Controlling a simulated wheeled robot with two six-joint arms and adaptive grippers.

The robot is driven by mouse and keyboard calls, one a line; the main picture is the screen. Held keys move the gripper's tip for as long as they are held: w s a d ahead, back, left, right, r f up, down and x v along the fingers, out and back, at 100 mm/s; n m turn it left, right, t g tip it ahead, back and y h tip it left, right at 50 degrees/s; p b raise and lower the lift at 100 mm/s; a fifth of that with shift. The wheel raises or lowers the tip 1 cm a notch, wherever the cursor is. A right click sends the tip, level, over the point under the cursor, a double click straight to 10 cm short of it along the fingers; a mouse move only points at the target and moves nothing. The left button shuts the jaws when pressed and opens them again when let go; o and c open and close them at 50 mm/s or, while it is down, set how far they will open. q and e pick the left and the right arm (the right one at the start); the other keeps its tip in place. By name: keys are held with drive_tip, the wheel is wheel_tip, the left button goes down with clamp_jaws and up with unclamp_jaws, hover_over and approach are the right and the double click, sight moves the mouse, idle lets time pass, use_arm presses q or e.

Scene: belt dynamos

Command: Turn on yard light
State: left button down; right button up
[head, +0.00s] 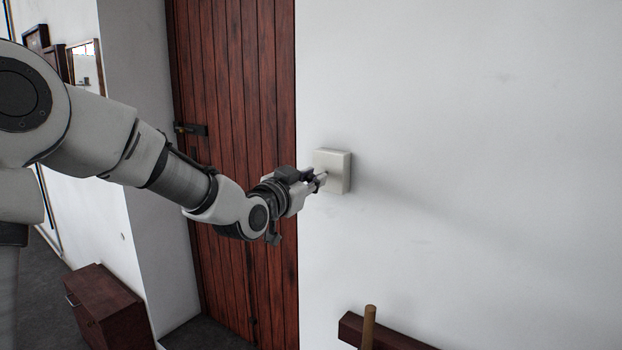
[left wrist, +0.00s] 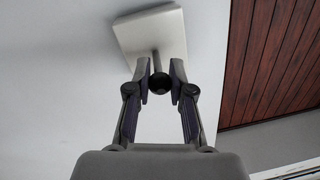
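A pale square switch box (head: 333,170) is fixed to the white wall, just right of the door. In the left wrist view, the switch box (left wrist: 150,32) has a thin lever (left wrist: 157,62) standing out from it, with a dark round knob (left wrist: 160,83) at its end. My left gripper (head: 322,181) is at the front of the box. In its wrist view the fingers (left wrist: 160,75) are drawn in on both sides of the knob and appear to be closed on it. My right gripper is not in view.
A dark red plank door (head: 235,110) with a black handle (head: 190,129) stands left of the box. A dark wooden cabinet (head: 108,310) is at the lower left. A dark wooden piece (head: 395,337) and a wooden handle (head: 368,325) show at the bottom. The wall to the right is bare.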

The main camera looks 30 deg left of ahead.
use_arm(q)
drive_tip(key=shift+r+p, duration=0.3)
drive_tip(key=shift+p, duration=0.1)
wheel_tip(320, 180, up, 2)
drive_tip(key=g+p, duration=0.2)
drive_tip(key=p, duration=0.3)
drive_tip(key=shift+w+g, duration=0.15)
drive_tip(key=shift+g, duration=0.25)
drive_tip(key=shift+w+f+g, duration=0.1)
drive_tip(key=shift+f+g, duration=0.05)
drive_tip(key=shift+g, duration=0.85)
drive_tip(key=c, duration=1)
unclamp_jaws()
drive_tip(key=shift+w, duration=0.15)
